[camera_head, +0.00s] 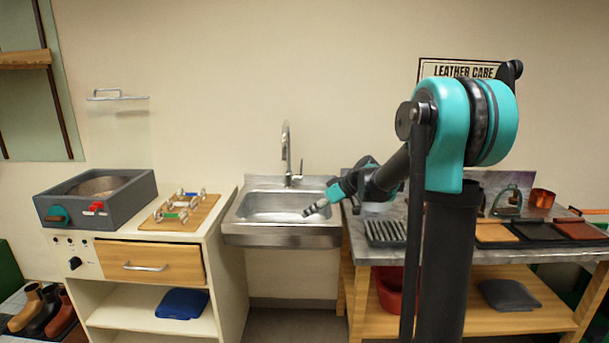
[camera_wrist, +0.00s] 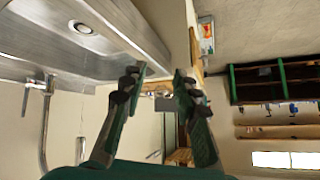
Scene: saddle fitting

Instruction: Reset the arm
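My gripper (camera_head: 315,208) is at the end of my raised arm, over the right front part of the sink (camera_head: 262,240) in the head view. In the wrist view, the two fingers of my gripper (camera_wrist: 158,76) stand apart with an empty gap between them, so it is open. The steel sink basin (camera_wrist: 60,45) shows at the upper left of the wrist view. My arm's thick teal and black links hide part of the wall and of the right-hand bench in the head view.
Left of the sink, a cabinet (camera_head: 225,255) bears a grey box (camera_head: 120,200) and a wooden board with clips (camera_head: 180,212). Right of it, a workbench (camera_head: 560,250) carries a black rack (camera_head: 385,232) and leather pieces. A faucet (camera_head: 287,155) rises behind the basin.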

